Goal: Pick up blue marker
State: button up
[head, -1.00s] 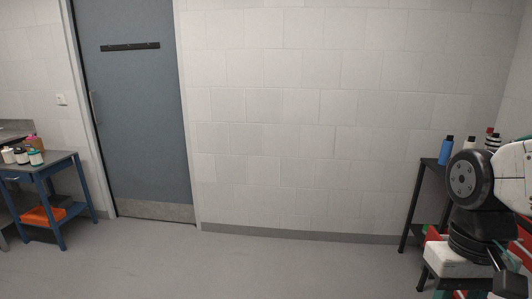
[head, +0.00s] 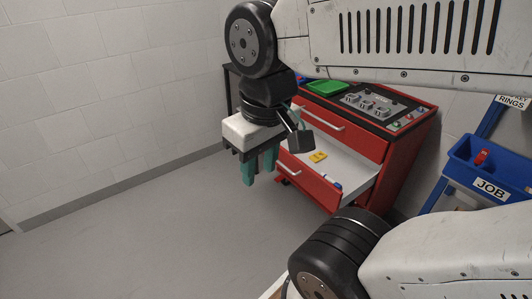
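A small blue and white item, which looks like the blue marker (head: 334,185), lies in the open lower drawer (head: 335,165) of a red tool cabinet, near the drawer's front right. It is small, so its details are unclear. My gripper (head: 259,174) hangs pointing down, left of the drawer in the picture, with its teal fingers apart. Nothing shows between them. It is apart from the marker.
A yellow item (head: 318,156) also lies in the drawer. A green tray (head: 327,88) and a panel of sockets or tools (head: 368,103) are on the cabinet top. A blue bin (head: 488,165) labelled JOB is at the right. The floor at left is clear.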

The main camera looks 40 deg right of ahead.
aim_at(337, 185)
jog(key=z, duration=1)
jog(key=k, duration=1.3)
jog(key=u, duration=0.05)
jog(key=i, duration=0.45)
jog(key=z, duration=0.75)
jog(key=i, duration=0.8)
jog(key=u, duration=0.6)
jog(key=i, duration=0.6)
jog(key=u, duration=0.6)
